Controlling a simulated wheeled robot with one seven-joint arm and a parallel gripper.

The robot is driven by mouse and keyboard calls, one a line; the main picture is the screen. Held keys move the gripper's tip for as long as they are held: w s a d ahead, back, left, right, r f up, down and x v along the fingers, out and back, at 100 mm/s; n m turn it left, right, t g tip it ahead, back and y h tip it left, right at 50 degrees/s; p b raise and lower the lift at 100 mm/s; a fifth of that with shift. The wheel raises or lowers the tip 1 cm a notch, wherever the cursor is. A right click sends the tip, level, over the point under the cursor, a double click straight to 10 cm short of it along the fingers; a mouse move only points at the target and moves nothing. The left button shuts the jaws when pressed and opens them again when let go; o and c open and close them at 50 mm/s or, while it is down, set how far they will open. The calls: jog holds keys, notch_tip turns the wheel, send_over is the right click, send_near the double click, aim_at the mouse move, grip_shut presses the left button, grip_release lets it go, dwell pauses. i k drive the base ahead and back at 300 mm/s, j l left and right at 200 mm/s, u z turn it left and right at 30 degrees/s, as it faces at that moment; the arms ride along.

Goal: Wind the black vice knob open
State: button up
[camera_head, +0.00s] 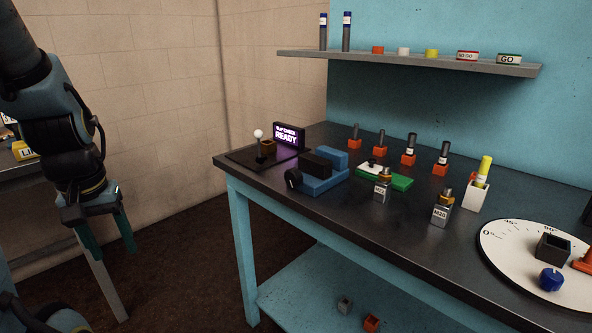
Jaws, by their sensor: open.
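The black vice knob (292,179) is a dark round knob on the front left end of the blue vice (323,182). The vice sits on the dark workbench near its left front edge, with black jaws (316,165) on top. Whether anything is between the jaws is too small to tell. My gripper (107,242) hangs at the left of the view, pointing down, with its two green fingers apart and nothing between them. It is well to the left of the bench and the knob, over the floor.
A black pad with a white-topped lever (258,135) and a lit READY display (289,136) stand left of the vice. A shelf (420,64) hangs behind. Floor before the bench is clear.

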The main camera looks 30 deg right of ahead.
aim_at(294, 176)
jog(key=i+j+z, duration=0.2)
jog(key=i, duration=0.15)
jog(key=i+z, duration=0.15)
jog(key=i, duration=0.25)
jog(key=i+j+z, duration=0.2)
jog(key=i, duration=0.15)
